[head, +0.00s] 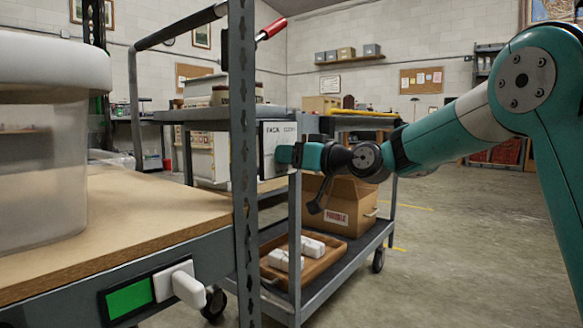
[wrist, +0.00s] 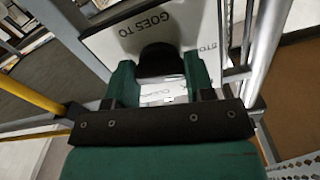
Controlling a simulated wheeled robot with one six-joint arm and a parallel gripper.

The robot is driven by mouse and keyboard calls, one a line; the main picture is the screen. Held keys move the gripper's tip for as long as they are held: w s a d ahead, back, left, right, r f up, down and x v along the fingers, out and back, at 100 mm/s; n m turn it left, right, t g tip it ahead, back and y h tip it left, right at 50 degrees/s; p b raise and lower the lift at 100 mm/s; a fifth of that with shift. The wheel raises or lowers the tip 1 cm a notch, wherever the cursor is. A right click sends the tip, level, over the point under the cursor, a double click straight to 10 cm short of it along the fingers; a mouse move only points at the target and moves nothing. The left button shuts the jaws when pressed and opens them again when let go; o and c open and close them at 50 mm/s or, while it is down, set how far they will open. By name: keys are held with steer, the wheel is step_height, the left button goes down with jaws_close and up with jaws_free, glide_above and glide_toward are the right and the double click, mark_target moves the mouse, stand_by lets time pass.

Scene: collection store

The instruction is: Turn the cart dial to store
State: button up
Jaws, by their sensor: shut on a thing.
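The cart dial is a dark knob (wrist: 158,60) on a white board (wrist: 110,45) that reads "GOES TO" in the wrist view. Part of a word starting "STO" shows at the board's right, and another word shows upside down between my fingers. My gripper (wrist: 160,78) is shut on the knob, one green finger on each side. In the head view my gripper (head: 289,155) meets the board (head: 267,138) on the cart's end, where "PACK" and another word show at the top. The knob is hidden there, and I cannot tell which word it points to.
The grey cart (head: 330,278) carries an open cardboard box (head: 340,203) and a wooden tray (head: 268,268) with white packets on its lower shelf. A perforated upright (head: 243,180) and a wooden bench (head: 150,205) stand close at left. The floor (head: 450,260) at right is open.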

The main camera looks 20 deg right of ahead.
steer(key=shift+f+n+b, duration=0.15)
steer(key=shift+n+b, duration=0.6)
steer(key=shift+n, duration=0.35)
steer(key=o, duration=0.9)
steer(key=p+v, duration=0.3)
steer(key=v, duration=1.4)
steer(key=shift+s+d, duration=0.15)
steer(key=shift+s, duration=0.05)
